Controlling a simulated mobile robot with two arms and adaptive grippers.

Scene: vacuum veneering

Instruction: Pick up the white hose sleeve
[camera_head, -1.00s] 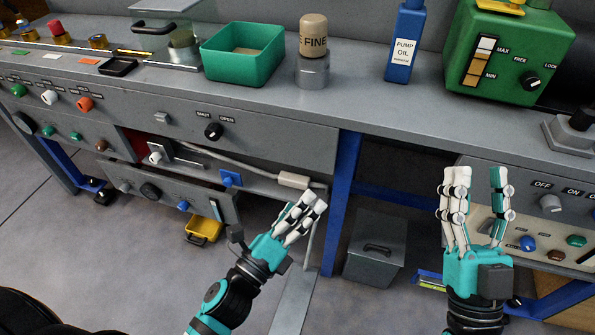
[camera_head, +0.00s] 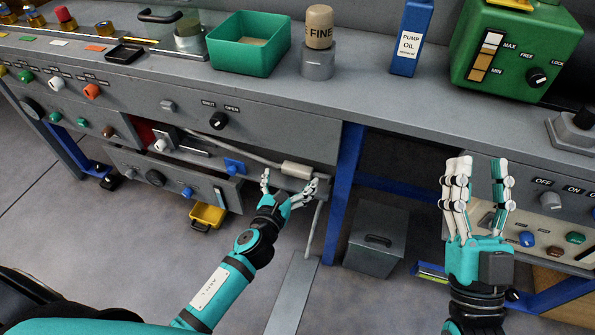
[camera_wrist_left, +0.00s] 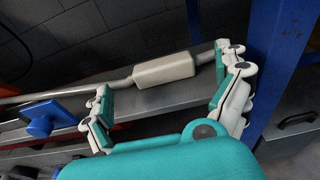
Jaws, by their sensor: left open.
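The white hose sleeve (camera_head: 297,170) is a pale, rounded block on a thin hose, lying on a grey ledge under the bench, close to the blue leg. In the left wrist view the sleeve (camera_wrist_left: 164,69) lies beyond and between my spread fingers. My left gripper (camera_head: 291,183) is open and empty, just in front of and below the sleeve; its fingers (camera_wrist_left: 165,95) show apart on either side. I see no contact with the sleeve. My right gripper (camera_head: 476,180) is raised at the right with its fingers pointing up, apart and empty.
The blue leg (camera_head: 343,190) stands just right of the sleeve. A blue knob (camera_head: 235,166) is on the left, above an open drawer (camera_head: 175,183). A yellow bin (camera_head: 208,214) and a grey box (camera_head: 377,240) are on the floor.

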